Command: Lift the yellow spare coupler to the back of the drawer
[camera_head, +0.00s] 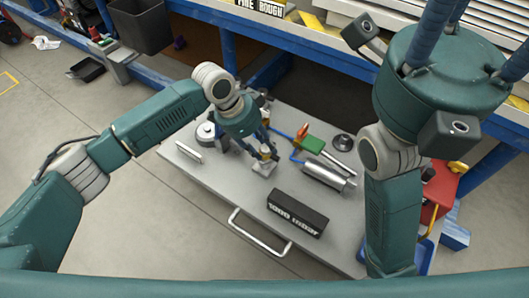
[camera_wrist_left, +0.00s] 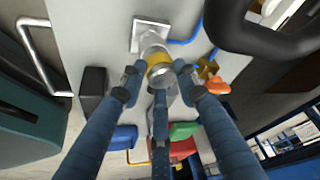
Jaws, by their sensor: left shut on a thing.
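The yellow spare coupler (camera_head: 266,153) is a small metal fitting with a yellow band, standing upright over a square silver plate (camera_head: 264,168) on the grey drawer (camera_head: 215,178). The wrist view shows its yellow band (camera_wrist_left: 158,62) and metal end. My left gripper (camera_head: 263,155) is shut around it from above, and its blue fingers hide part of it. I cannot tell whether the coupler touches the plate. My right gripper (camera_head: 462,50) is raised high at the upper right, with its fingertips cut off by the frame.
On the drawer are a labelled black block (camera_head: 297,213), a silver cylinder (camera_head: 327,175), a green block (camera_head: 312,144), a dark disc (camera_head: 342,142) and a blue hose (camera_head: 296,158). A handle (camera_head: 258,236) is at the front. The front left surface is bare.

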